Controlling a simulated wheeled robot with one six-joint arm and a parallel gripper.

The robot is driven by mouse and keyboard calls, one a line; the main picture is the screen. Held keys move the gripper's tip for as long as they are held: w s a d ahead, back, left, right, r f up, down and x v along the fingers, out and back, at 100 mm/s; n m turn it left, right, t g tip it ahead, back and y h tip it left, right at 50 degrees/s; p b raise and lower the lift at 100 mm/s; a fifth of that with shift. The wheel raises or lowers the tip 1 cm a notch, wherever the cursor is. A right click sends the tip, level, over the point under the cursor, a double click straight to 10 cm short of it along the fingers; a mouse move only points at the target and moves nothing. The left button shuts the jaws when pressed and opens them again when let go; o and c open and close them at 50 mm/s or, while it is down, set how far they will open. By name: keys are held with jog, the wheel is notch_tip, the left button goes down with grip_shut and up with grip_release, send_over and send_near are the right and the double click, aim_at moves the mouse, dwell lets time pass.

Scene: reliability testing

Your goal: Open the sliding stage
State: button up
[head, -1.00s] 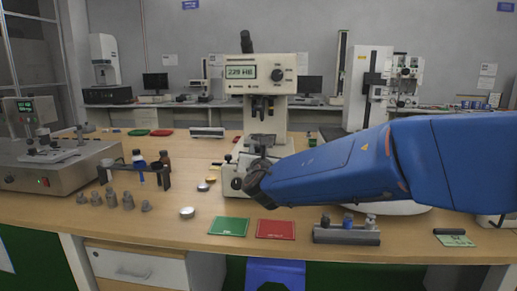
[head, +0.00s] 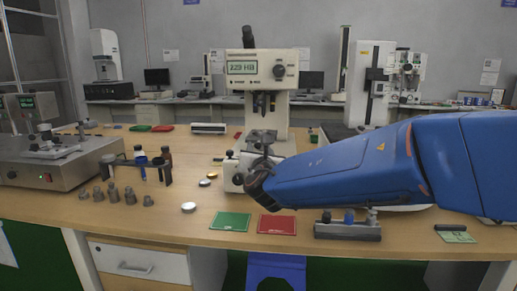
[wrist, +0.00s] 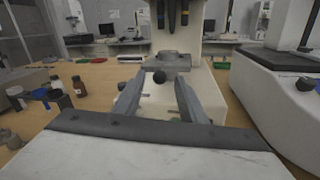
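A cream hardness tester (head: 262,70) with a lit display stands on the wooden bench. Its grey stage (head: 262,136) sits below the dark indenter turret; the stage also shows in the wrist view (wrist: 174,60). A round black knob (wrist: 160,77) faces me at the front of the stage. My gripper (wrist: 158,84) is open, with one finger on each side of the knob's line. I cannot tell whether the knob lies fully between the fingertips; no contact shows. In the head view my gripper (head: 262,172) is at the tester's front, and my blue arm hides part of its base.
A green mat (head: 231,221) and a red mat (head: 277,225) lie near the front edge. A holder with small parts (head: 347,230) stands right of them. Weights and bottles stand left. Another machine (wrist: 290,95) stands close on the right in the wrist view.

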jog(key=s+d, duration=0.2)
jog(key=s, duration=1.3)
jog(key=shift+d, duration=0.25)
jog(key=s+d+f+m+g+h, duration=0.15)
jog(key=d+f+m+h, duration=0.35)
jog(key=d, duration=0.7)
jog(key=d+f+m+g+h, duration=0.2)
jog(key=d+m+g, duration=0.1)
jog(key=d+m, duration=0.65)
jog(key=s+d+f+m+g+h, duration=0.1)
jog(key=s+d+f+m+g, duration=0.1)
jog(key=s+d+f+m, duration=0.3)
jog(key=s+d+f+m+g, duration=0.2)
jog(key=s+d+g, duration=0.1)
jog(key=d, duration=0.5)
jog(key=s+f+m+g+y, duration=0.1)
jog(key=s+f+m+y, duration=0.1)
jog(key=s+m, duration=0.5)
jog(key=s+a+f+m+g+y, duration=0.1)
jog(key=s+f+m+g+y, duration=0.1)
jog(key=s+f+m, duration=0.3)
jog(key=s+m+y, duration=0.1)
jog(key=s+m, duration=0.1)
jog(key=s, duration=0.1)
jog(key=shift+a+f, duration=0.3)
